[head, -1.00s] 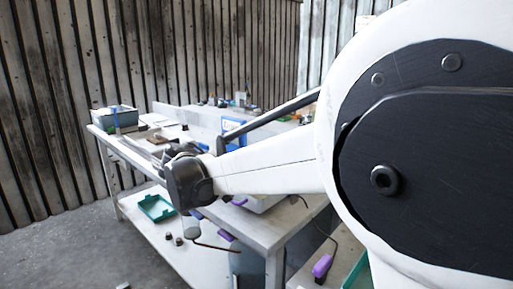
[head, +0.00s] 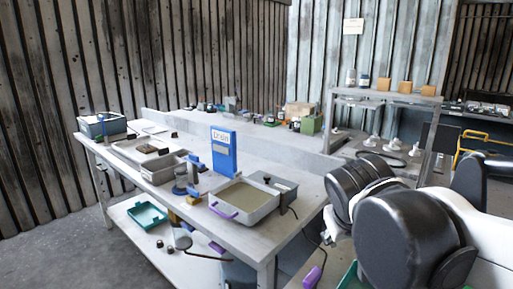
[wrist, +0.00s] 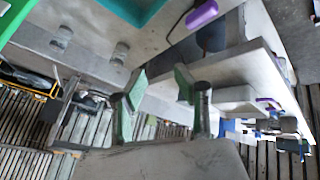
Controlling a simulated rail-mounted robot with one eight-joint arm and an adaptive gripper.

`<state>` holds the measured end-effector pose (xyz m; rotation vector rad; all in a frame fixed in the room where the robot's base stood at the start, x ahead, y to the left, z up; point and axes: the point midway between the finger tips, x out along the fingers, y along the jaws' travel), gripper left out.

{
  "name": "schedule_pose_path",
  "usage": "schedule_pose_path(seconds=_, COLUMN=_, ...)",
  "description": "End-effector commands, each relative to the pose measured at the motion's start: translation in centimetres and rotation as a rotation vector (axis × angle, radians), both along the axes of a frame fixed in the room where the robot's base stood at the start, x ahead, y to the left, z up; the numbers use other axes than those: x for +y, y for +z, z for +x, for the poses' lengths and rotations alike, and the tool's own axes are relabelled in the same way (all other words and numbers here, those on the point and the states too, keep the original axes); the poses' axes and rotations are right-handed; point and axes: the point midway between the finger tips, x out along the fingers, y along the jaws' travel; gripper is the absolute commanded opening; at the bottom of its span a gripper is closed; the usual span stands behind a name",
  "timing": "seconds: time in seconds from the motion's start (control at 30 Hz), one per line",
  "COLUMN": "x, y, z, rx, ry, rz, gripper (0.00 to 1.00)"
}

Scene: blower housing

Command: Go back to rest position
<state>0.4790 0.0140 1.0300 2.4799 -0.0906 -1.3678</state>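My gripper (wrist: 159,86) shows in the wrist view with its two green-padded fingers apart. It is open, with nothing between the fingers. The wrist view is tilted and shows the bench edge beyond the fingers. In the head view my arm (head: 405,235) is folded at the lower right, clear of the bench top. The gripper itself cannot be made out in the head view.
The workbench (head: 255,243) holds a grey tray with a purple handle (head: 225,213), a blue sign (head: 222,150) and small parts. A teal tray (head: 147,215) lies on its lower shelf. A metal shelf rack (head: 385,97) stands behind my arm.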

Motion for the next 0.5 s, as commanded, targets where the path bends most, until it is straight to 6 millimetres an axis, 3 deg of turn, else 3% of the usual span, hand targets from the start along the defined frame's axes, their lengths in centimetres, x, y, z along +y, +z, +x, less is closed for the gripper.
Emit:
schedule_pose_path(seconds=0.1, x=-1.0, y=-0.7, z=-3.5, rx=-0.006, ry=-0.024, rz=0.08, gripper=0.29)
schedule_pose_path(seconds=0.3, x=-1.6, y=-2.4, z=-8.1, rx=-0.029, ry=-0.059, rz=0.207, gripper=0.29)
schedule_pose_path(seconds=0.5, x=-1.5, y=-3.5, z=-10.6, rx=-0.051, ry=-0.081, rz=0.285, gripper=0.29)
